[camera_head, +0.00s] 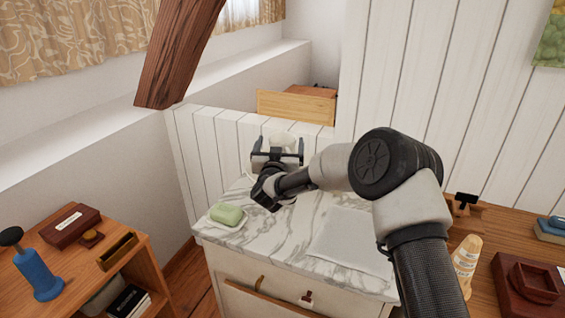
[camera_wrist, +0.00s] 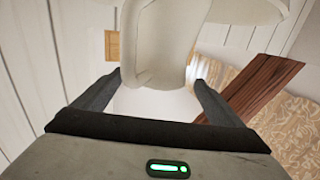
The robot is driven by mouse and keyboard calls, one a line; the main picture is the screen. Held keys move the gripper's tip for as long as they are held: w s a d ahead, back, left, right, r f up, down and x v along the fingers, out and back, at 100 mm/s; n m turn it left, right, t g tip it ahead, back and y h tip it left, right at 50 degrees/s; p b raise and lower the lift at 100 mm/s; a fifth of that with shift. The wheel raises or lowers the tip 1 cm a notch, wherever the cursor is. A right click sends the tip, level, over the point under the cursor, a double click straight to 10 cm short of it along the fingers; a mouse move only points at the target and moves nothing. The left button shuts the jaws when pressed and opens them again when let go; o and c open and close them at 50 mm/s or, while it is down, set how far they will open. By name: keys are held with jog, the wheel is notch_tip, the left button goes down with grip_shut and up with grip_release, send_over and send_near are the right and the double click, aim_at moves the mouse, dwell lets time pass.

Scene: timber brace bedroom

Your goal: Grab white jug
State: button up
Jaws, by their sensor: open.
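The white jug (camera_head: 283,139) stands at the back of the marble-topped cabinet, partly hidden behind my gripper (camera_head: 277,152). In the wrist view the jug (camera_wrist: 186,30) fills the upper middle, and a looped handle (camera_wrist: 142,45) shows on its near side. My gripper (camera_wrist: 158,82) is open, with its two dark fingers spread to the left and right of the handle's lower part. I see no clear contact between the fingers and the jug.
A green soap bar (camera_head: 227,214) lies on a dish on the marble top (camera_head: 275,235). A folded white cloth (camera_head: 352,238) lies to the right. White plank panelling (camera_head: 215,145) stands close behind the jug. A wooden shelf unit (camera_head: 125,262) is at left.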

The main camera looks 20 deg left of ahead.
aim_at(282, 137)
jog(key=shift+w+a+f, duration=0.1)
jog(key=shift+w+a, duration=0.05)
jog(key=shift+w, duration=1.7)
jog(key=c, duration=2.1)
jog(key=shift+r, duration=0.25)
